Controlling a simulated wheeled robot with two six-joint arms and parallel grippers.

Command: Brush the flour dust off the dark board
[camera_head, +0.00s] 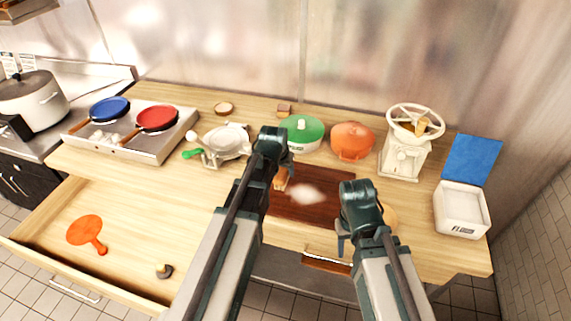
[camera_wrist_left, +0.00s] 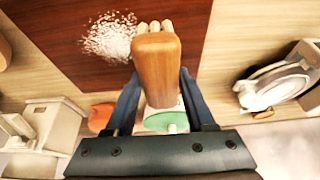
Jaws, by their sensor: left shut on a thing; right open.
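The dark board (camera_head: 318,211) lies on the wooden counter in the middle of the head view. A white patch of flour dust (camera_head: 306,194) is on it, and the patch also shows as white grains in the left wrist view (camera_wrist_left: 108,37). My left gripper (camera_head: 279,172) is shut on a brush with a wooden handle (camera_wrist_left: 156,68). The brush (camera_head: 281,179) is over the board's left part, beside the flour; its pale bristle end is partly hidden behind the handle. I cannot tell whether it touches the board. My right gripper (camera_head: 342,236) is open and empty near the board's front right.
A green-lidded pot (camera_head: 302,133), an orange pot (camera_head: 352,141) and a cream mill (camera_head: 404,157) stand behind the board. A white flour bin (camera_head: 462,211) with a blue lid (camera_head: 471,159) is at right. An open drawer (camera_head: 60,225) juts out at left.

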